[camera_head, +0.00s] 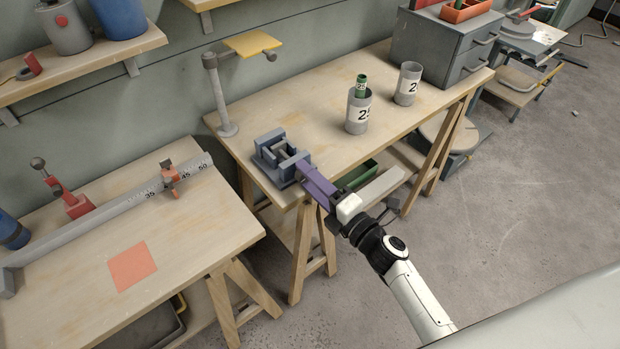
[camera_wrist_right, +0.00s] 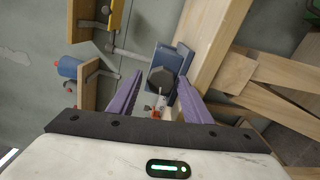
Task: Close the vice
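The blue-grey vice (camera_head: 272,158) sits at the front left corner of the wooden workbench, with a visible gap between its jaws. In the right wrist view the vice (camera_wrist_right: 183,61) lies straight ahead, with a dark faceted knob (camera_wrist_right: 160,82) facing me. My right gripper (camera_head: 303,170) reaches the front of the vice from the lower right. In the wrist view its two purple fingers (camera_wrist_right: 160,79) stand apart, one on each side of the knob. I cannot tell whether they touch it. My left gripper is not in view.
The workbench (camera_head: 325,125) carries a post with a yellow plate (camera_head: 252,43) behind the vice and two grey cups (camera_head: 358,112) to the right. A lower table (camera_head: 190,225) with a measuring rail stands left. Grey drawers (camera_head: 440,48) stand at the bench's far end.

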